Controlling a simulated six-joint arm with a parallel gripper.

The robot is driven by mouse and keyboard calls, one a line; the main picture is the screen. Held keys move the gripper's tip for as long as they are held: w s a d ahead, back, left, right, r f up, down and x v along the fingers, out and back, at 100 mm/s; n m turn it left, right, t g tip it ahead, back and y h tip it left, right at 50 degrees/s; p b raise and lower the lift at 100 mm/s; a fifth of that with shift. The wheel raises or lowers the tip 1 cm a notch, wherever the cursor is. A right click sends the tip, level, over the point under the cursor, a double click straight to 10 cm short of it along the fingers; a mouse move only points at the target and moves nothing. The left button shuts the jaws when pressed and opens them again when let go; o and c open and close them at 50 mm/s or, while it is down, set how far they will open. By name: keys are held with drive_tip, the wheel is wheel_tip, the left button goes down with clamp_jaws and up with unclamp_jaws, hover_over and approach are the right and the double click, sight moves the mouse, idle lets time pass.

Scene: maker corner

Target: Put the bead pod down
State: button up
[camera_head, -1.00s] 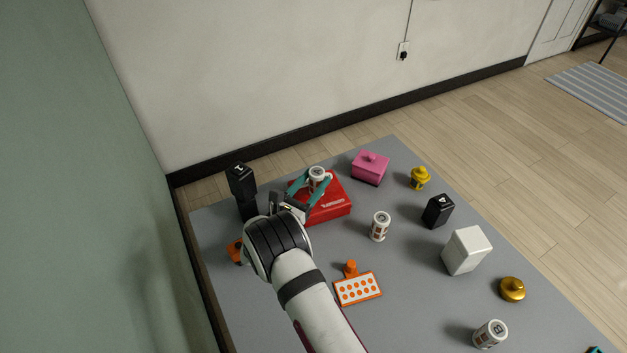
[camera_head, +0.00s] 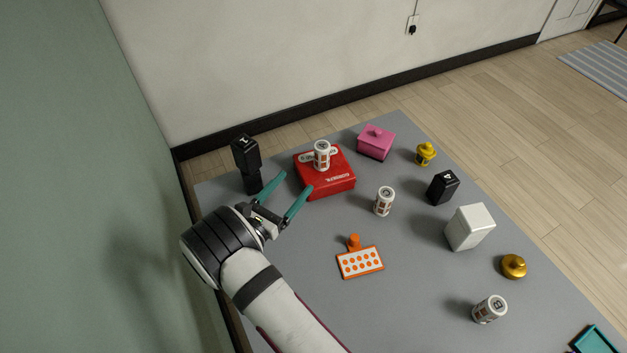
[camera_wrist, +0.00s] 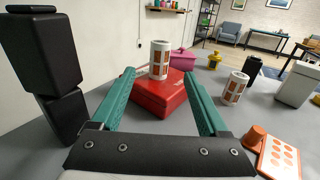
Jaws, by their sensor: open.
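A bead pod (camera_head: 322,155), a small white cylinder with brown-red windows, stands upright on the red box (camera_head: 327,183). In the wrist view the pod (camera_wrist: 159,60) stands on the red box (camera_wrist: 160,98), ahead of and between my fingers. My gripper (camera_head: 289,190) is open and empty, with its teal fingers apart, in front of the box and to its left. The fingers are clear of the pod. Two similar pods stand on the grey table, one right of the box (camera_head: 384,201) and one near the front right (camera_head: 490,309).
Stacked black blocks (camera_head: 247,164) stand close left of my gripper. A pink lidded box (camera_head: 375,143), yellow pot (camera_head: 425,154), black block (camera_head: 442,188), white block (camera_head: 469,227), gold pot (camera_head: 513,266) and orange-dotted piece (camera_head: 360,262) are spread over the table (camera_head: 300,290). A teal tray (camera_head: 594,341) is at lower right.

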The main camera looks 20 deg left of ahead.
drive_tip(key=s+d+r+m+g+h, duration=0.1)
drive_tip(key=d+r+m+g+h, duration=0.25)
drive_tip(key=d+m, duration=0.35)
drive_tip(key=s+d+r+m+g+h, duration=0.2)
drive_tip(key=d+r+m+g, duration=0.25)
drive_tip(key=d, duration=0.55)
drive_tip(key=s+d+r+m+g+h, duration=0.1)
drive_tip(key=d+r+m+g+h, duration=0.1)
drive_tip(key=d+r+m+g, duration=0.45)
drive_tip(key=s+d+f+m+g+y, duration=0.1)
drive_tip(key=s+d+m+g+y, duration=0.15)
drive_tip(key=s+d+m, duration=0.4)
drive_tip(key=s+a+m+y, duration=0.4)
drive_tip(key=s+m+y, duration=0.7)
drive_tip(key=s+m, duration=0.3)
drive_tip(key=s, duration=0.3)
drive_tip(key=shift+r+g, duration=0.3)
drive_tip(key=shift+r, duration=0.05)
drive_tip(key=shift+o, duration=0.3)
drive_tip(key=shift+s, duration=0.1)
drive_tip(key=shift+o, duration=0.2)
